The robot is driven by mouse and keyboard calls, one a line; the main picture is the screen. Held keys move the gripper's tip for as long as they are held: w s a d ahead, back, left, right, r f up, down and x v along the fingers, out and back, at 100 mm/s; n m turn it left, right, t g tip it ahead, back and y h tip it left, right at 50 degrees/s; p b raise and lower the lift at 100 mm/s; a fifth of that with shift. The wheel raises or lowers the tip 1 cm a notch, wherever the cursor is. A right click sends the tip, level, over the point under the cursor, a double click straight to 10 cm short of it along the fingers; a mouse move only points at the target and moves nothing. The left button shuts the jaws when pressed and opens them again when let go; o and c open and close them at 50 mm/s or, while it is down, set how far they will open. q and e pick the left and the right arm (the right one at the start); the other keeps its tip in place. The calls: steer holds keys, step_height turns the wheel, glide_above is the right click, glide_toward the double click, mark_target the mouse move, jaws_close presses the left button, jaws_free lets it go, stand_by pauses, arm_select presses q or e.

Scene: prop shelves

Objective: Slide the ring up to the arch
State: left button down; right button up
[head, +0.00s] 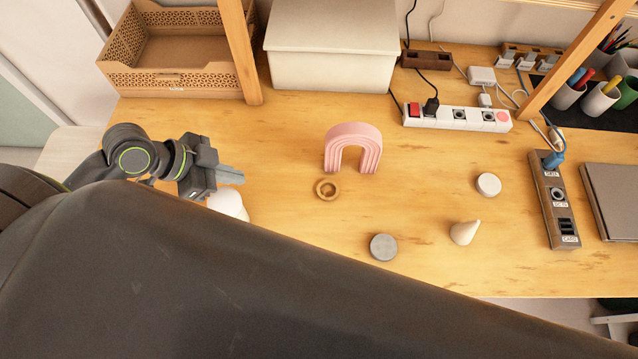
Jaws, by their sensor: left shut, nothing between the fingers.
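A small tan wooden ring (327,188) lies flat on the wooden table. A pink ribbed arch (353,147) stands upright just behind it and a little to its right, with a small gap between them. My left gripper (232,176) is shut and empty, at the left of the ring and well apart from it. Its fingers point right. A white rounded object (228,204) stands just below the gripper in the picture and is partly hidden by my dark body part in front. My right gripper is not in view.
A grey disc (383,247), a cream cone (465,232) and a white disc (488,184) stand to the right. A power strip (457,118), a white box (332,50) and a wooden post (240,50) are behind. The table between gripper and ring is clear.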

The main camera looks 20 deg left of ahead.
arm_select(q)
steer(key=w+d+p, duration=0.1)
steer(key=w+d, duration=0.3)
steer(key=d, duration=0.1)
steer(key=p, duration=0.3)
glide_above(318, 190)
steer(key=f, duration=1)
steer(key=d+f, duration=0.1)
steer(key=f, duration=0.4)
steer(key=shift+w+f+p, duration=0.1)
steer(key=shift+w+p, duration=0.25)
steer(key=shift+p, duration=0.05)
steer(key=shift+s+a+r+p, duration=0.1)
steer(key=shift+a+r+p, duration=0.1)
steer(key=shift+p, duration=0.15)
steer(key=shift+s+a+f, duration=0.1)
steer(key=shift+s+a, duration=0.05)
steer(key=shift+s+a+p, duration=0.35)
steer(key=shift+s+a, duration=0.25)
steer(key=shift+a, duration=0.25)
